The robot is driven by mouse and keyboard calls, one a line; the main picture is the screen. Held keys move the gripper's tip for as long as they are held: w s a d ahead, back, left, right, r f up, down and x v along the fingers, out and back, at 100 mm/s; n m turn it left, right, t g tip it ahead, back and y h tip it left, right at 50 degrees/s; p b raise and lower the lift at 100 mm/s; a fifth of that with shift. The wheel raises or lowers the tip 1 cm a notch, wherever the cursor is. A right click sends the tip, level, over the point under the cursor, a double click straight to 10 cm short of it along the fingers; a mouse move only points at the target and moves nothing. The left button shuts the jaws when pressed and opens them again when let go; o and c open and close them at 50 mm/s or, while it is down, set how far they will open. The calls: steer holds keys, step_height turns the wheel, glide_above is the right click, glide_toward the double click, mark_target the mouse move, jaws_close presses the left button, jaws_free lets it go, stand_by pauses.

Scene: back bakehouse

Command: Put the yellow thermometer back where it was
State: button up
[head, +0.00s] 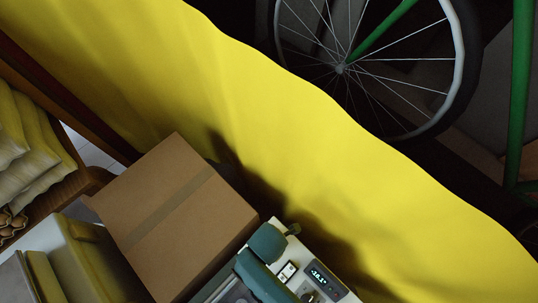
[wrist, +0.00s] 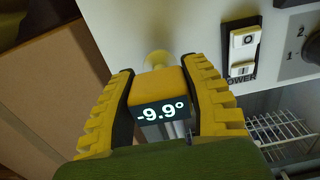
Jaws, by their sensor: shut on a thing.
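The yellow thermometer (wrist: 157,88) is a small block with a dark face that reads -9.9°. It sits between the two yellow ridged fingers of my gripper (wrist: 163,100), which is shut on it, in the wrist view. A pale, rod-like part shows below its display. A small pale yellow round shape (wrist: 155,58) lies just beyond the thermometer, against the white panel (wrist: 140,25); I cannot tell whether they touch. In the head view my teal arm reaches over the white appliance (head: 345,290), and neither the gripper nor the thermometer can be made out there.
The white panel carries a power switch (wrist: 243,52) and a dial (wrist: 312,48). A wire rack (wrist: 280,132) is at the lower right. A cardboard box (head: 178,215) stands left of my arm. A yellow sheet (head: 290,130) hangs behind, with a bicycle wheel (head: 342,68) beyond it.

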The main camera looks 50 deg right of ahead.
steer(key=shift+f, duration=0.55)
steer(key=shift+f, duration=0.15)
steer(key=o, duration=1)
steer(key=shift+c, duration=0.2)
